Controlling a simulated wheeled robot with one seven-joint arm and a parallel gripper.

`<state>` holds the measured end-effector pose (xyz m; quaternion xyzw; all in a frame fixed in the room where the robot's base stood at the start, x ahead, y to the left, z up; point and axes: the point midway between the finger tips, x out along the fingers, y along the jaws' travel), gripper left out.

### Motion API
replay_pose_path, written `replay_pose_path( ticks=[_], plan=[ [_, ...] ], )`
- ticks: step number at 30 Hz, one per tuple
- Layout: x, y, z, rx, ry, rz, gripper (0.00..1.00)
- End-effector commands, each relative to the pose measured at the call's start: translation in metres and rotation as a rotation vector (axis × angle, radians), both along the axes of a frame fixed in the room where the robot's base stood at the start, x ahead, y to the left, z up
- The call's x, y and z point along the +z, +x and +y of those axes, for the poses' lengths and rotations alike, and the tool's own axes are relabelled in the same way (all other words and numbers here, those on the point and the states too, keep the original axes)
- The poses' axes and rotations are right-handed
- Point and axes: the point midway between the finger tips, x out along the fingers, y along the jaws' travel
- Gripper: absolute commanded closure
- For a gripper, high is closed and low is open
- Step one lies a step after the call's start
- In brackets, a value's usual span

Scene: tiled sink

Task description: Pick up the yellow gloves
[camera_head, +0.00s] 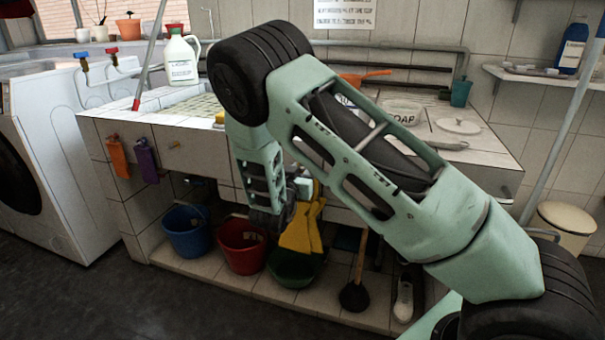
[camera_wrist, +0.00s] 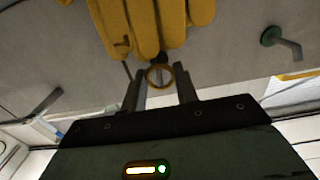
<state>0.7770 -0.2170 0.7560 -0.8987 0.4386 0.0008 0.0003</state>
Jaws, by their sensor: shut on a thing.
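The yellow gloves (camera_head: 298,232) hang at the front of the tiled sink counter, above the green basin. In the wrist view the gloves (camera_wrist: 150,22) fill the top middle, fingers pointing toward my gripper (camera_wrist: 160,78). A small yellow ring shows between my two grey fingers, just below the glove fingers. In the head view, my wrist is beside the left of the gloves, and my fingertips cannot be made out clearly.
Below stand a blue bucket (camera_head: 187,232), a red bucket (camera_head: 242,248), a green basin (camera_head: 292,270) and a plunger (camera_head: 355,294). Orange and purple cloths or gloves hang at the left. Dark floor at the front left is clear.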

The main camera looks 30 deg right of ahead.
Motion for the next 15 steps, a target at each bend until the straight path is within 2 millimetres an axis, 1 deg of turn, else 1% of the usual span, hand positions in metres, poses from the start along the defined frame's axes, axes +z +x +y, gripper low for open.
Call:
replay_pose_path(
  ticks=[1, 5, 8, 15],
  plan=[
    [0.001, -0.005, 0.009, 0.003, 0.001, 0.001, 1.0],
    [0.001, -0.021, 0.029, 0.004, -0.001, 0.001, 1.0],
    [0.001, -0.036, 0.048, 0.005, -0.001, 0.001, 1.0],
    [0.001, -0.073, 0.095, 0.005, -0.001, -0.001, 1.0]
  ],
)
